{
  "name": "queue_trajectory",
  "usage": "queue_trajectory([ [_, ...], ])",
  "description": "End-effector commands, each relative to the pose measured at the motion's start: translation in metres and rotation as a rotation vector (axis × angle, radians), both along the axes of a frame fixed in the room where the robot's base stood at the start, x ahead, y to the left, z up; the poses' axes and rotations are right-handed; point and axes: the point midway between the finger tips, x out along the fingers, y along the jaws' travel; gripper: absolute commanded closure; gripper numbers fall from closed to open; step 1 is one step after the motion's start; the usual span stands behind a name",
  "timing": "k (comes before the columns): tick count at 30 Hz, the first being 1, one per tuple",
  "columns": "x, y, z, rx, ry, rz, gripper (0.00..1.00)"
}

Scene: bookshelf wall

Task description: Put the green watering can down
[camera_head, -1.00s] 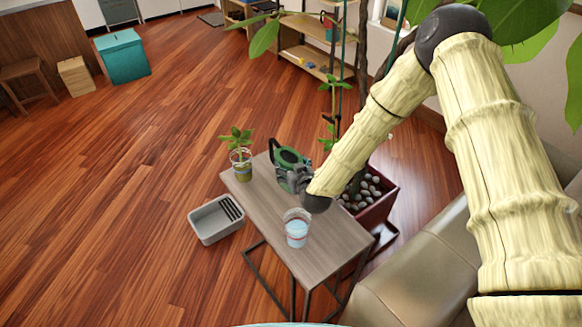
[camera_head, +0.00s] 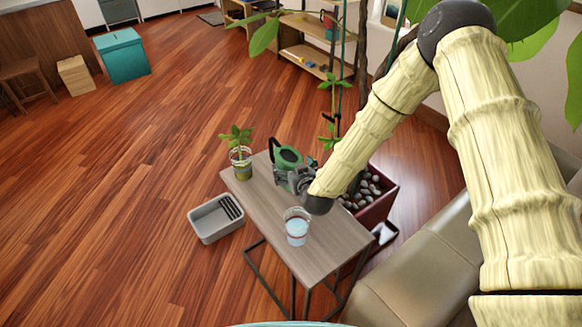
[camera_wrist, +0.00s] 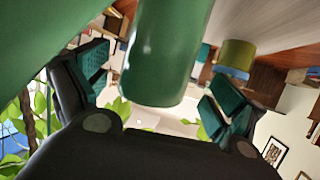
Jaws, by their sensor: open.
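The green watering can (camera_head: 287,157) stands on the far part of the small grey-brown table (camera_head: 272,205). In the wrist view its green body (camera_wrist: 165,55) fills the upper middle, between the two finger pads. My gripper (camera_head: 293,178) is at the near side of the can, low over the table. In the wrist view the fingers of my gripper (camera_wrist: 158,90) are spread apart, with the can between them. Gaps show beside the can there. The can's underside is hidden in the head view.
A glass of water (camera_head: 297,228) stands nearer on the table, close to my wrist. A potted plant (camera_head: 240,160) stands at the table's left edge. A grey bin (camera_head: 214,220) is on the floor. A planter with stones (camera_head: 374,200) is right of the table.

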Motion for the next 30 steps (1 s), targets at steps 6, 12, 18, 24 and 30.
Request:
queue_trajectory([
  [6, -0.035, -0.011, 0.014, -0.001, -0.001, 0.000, 0.05],
  [12, -0.066, -0.022, 0.027, 0.000, 0.000, -0.001, 0.05],
  [18, -0.086, -0.028, 0.036, 0.000, -0.001, -0.002, 0.05],
  [24, -0.093, -0.031, 0.040, 0.001, -0.001, -0.001, 0.05],
  [30, -0.093, -0.031, 0.040, 0.001, -0.001, -0.001, 0.05],
])
